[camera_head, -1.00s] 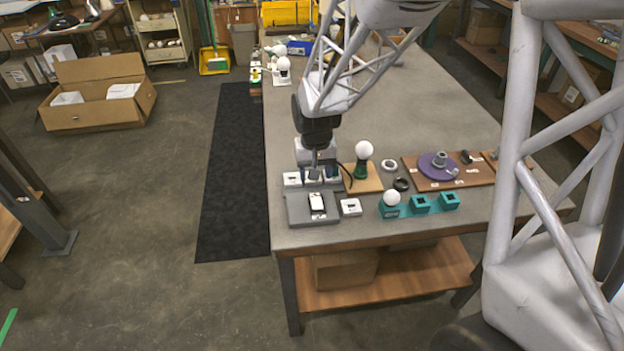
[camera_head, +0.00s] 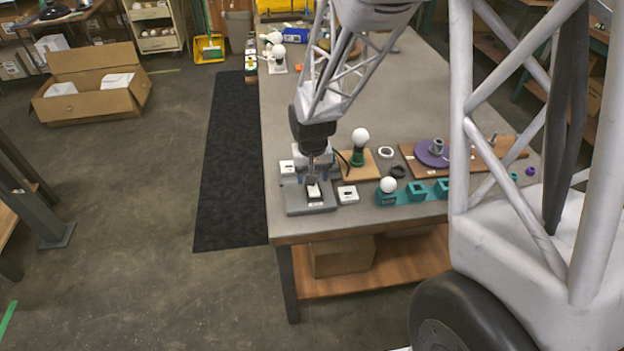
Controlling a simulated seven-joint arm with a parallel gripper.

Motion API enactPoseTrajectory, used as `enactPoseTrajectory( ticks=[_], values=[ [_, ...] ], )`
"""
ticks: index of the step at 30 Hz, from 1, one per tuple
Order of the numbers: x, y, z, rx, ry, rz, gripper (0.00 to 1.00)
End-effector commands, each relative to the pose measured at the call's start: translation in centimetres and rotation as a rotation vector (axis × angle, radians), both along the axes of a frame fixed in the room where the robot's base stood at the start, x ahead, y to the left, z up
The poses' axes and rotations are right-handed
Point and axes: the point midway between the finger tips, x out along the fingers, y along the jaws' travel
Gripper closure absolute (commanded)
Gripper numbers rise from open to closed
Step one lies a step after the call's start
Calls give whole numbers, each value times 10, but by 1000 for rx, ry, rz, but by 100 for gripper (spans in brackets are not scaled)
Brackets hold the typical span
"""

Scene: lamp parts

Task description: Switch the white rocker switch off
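The white rocker switch (camera_head: 314,192) sits on a grey block (camera_head: 297,207) at the near left corner of the table. My gripper (camera_head: 312,181) points down right at the far edge of the white switch and covers part of it. I cannot tell whether the fingertips touch the switch. The fingers look close together, but they are too small to tell whether they are shut. Which side of the rocker is pressed cannot be made out.
Small white switch boxes stand beside the block, one to the right (camera_head: 348,195). A bulb on a wooden board (camera_head: 372,168), dark ring (camera_head: 397,171), teal sockets (camera_head: 417,191) and a purple disc (camera_head: 430,153) lie further right. The middle of the table (camera_head: 410,95) is clear.

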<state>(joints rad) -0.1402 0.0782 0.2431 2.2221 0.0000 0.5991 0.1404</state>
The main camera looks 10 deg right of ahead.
Motion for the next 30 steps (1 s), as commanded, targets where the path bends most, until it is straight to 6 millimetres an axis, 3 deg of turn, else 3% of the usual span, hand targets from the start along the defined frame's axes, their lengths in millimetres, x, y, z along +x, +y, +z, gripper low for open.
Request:
enactPoseTrajectory(
  ticks=[7,19,28,30],
  values=[
    [0,0,-18,0,0,0,43],
    [0,0,-22,0,-1,0,43],
    [0,0,-22,0,-1,0,88],
    [0,0,-22,0,-1,0,92]
  ],
)
